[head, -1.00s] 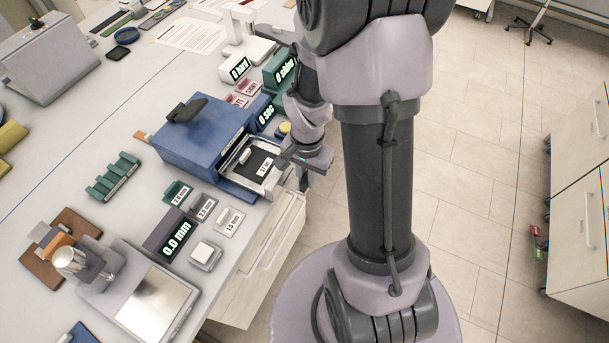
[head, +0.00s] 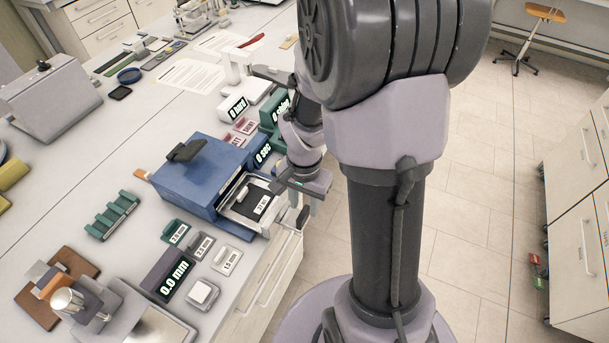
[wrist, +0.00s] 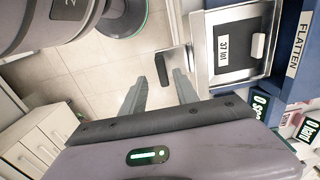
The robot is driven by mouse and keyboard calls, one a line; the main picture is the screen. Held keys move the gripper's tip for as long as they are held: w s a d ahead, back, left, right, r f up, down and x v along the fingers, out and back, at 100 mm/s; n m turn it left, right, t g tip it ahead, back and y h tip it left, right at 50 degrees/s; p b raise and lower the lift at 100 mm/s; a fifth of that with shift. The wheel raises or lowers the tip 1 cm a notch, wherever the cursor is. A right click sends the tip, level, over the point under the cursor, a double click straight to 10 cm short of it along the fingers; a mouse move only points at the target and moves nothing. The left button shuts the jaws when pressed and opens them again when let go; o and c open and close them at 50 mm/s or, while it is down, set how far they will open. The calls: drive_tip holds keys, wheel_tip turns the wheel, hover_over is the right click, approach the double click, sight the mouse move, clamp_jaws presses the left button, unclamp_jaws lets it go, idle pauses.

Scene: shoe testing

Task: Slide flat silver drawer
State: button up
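The flat silver drawer (head: 240,212) sticks out of the front of a blue box (head: 190,180). It also shows in the wrist view (wrist: 228,78), with a dark piece marked "37 tol" and a small white block on it. A silver plate with a dark handle (wrist: 162,68) projects from its front. My gripper (wrist: 158,92) is open, its two grey fingers apart just in front of the handle. I see nothing held, and cannot tell whether a finger touches the handle. In the head view my gripper (head: 303,200) is beside the drawer's front, at the table edge.
The box carries a "FLATTEN" label (wrist: 298,45). Small marked blocks (head: 202,246) and a "0.0 mm" display (head: 174,276) stand left of the drawer. A "0 sec" display (head: 263,153) stands behind it. Open floor (head: 480,170) lies right of my arm.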

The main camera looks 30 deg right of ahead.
wheel_tip(320, 180, up, 12)
drive_tip(key=p, duration=0.3)
drive_tip(key=shift+f, duration=0.15)
